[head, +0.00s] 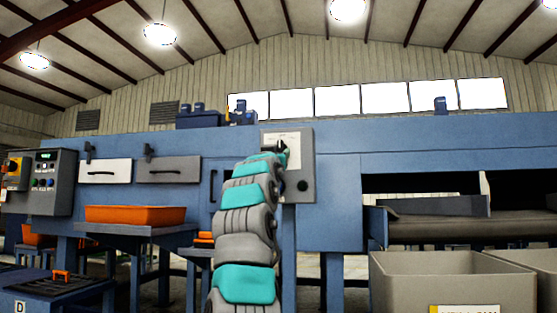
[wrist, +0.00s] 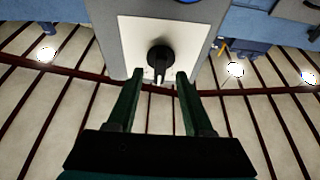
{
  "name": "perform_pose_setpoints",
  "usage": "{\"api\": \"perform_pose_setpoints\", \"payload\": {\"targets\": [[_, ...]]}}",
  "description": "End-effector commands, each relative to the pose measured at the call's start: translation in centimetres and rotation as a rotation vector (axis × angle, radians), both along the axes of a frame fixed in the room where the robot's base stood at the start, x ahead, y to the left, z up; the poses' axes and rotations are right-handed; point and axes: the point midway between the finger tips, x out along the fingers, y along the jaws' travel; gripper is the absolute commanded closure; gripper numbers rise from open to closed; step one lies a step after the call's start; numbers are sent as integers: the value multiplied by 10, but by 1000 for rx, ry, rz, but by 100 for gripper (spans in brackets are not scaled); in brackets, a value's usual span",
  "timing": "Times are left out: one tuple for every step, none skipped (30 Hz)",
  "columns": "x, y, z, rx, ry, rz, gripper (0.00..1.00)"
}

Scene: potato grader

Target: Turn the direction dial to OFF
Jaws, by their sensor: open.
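The direction dial (wrist: 160,58) is a black round knob with a narrow pointer on a white plate (wrist: 135,35). In the wrist view, which shows the roof at the bottom, the pointer points down the picture, toward the roof side. My gripper (wrist: 159,75) is open, one finger to each side of the pointer end, with visible gaps. I cannot tell whether the tips reach the knob's depth. In the head view my gripper (head: 281,147) is in front of the white plate (head: 294,137) and mostly covers the dial. Plate lettering is unreadable.
The plate sits on a grey control box (head: 307,165) with a black round knob (head: 303,185) below. Another control panel (head: 52,180) is at left. An orange tray (head: 135,215) stands on a left shelf. A large beige bin (head: 450,285) is at front right.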

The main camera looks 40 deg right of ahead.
Motion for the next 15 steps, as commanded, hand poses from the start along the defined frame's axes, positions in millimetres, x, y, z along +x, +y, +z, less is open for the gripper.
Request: {"api": "perform_pose_setpoints", "payload": {"targets": [[-4,6,-10,-1,-4,2,49],[-6,9,-12,0,-2,2,49],[-9,13,-14,2,-1,2,49],[-13,16,-16,2,-2,2,49],[-15,19,-17,1,-3,2,49],[-18,23,-18,0,-3,3,49],[-19,25,-18,0,-2,2,49],[-20,26,-19,1,0,1,49],[-22,28,-20,1,2,0,49],[-24,30,-21,2,2,0,49],[-25,31,-21,2,0,-1,49],[-27,33,-22,2,1,0,49],[-28,34,-22,2,1,0,49],[-28,35,-23,1,2,1,49],[-29,36,-23,1,2,1,49]]}}
